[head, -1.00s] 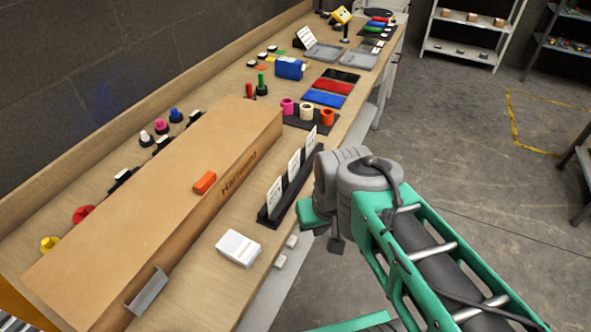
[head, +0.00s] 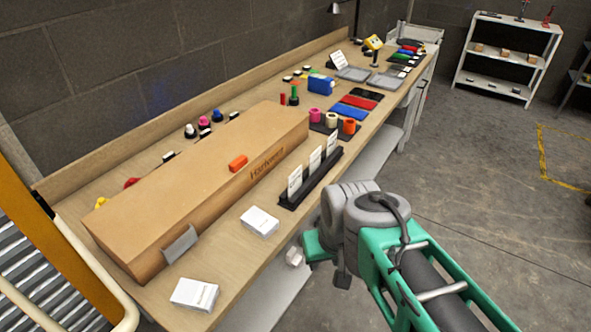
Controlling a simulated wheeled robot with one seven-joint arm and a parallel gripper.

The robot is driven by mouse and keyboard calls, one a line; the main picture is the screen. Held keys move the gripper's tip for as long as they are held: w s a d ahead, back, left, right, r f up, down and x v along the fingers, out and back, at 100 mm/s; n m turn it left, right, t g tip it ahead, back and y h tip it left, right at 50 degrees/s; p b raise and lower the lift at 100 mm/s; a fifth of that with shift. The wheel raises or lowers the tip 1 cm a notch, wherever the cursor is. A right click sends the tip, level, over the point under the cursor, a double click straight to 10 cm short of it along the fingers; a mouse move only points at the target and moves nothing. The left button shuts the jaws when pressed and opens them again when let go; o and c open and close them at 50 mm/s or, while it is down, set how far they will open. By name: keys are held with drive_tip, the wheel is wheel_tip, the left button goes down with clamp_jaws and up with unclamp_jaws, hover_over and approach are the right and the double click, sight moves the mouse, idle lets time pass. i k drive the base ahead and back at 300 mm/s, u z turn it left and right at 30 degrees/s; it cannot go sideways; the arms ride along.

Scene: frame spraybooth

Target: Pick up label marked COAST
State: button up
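Three upright white label cards stand in a black slotted rack (head: 292,203) near the bench's front edge: a near card (head: 295,182), a middle card (head: 315,160) and a far card (head: 331,146). Their print is too small to read, so I cannot tell which is marked COAST. My arm, with a grey joint and green links, is at the right, just in front of the rack in the picture. My gripper cannot be made out; only arm links show.
Two white packs (head: 260,221) (head: 195,294) lie near the front edge. Coloured rolls (head: 332,119) stand beyond the rack. Floor at right is open.

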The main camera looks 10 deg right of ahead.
sight(314, 164)
drive_tip(key=u, duration=3.8)
drive_tip(key=k, duration=2.4)
drive_tip(key=z, duration=0.55)
drive_tip(key=i, duration=0.45)
drive_tip(key=z, duration=0.15)
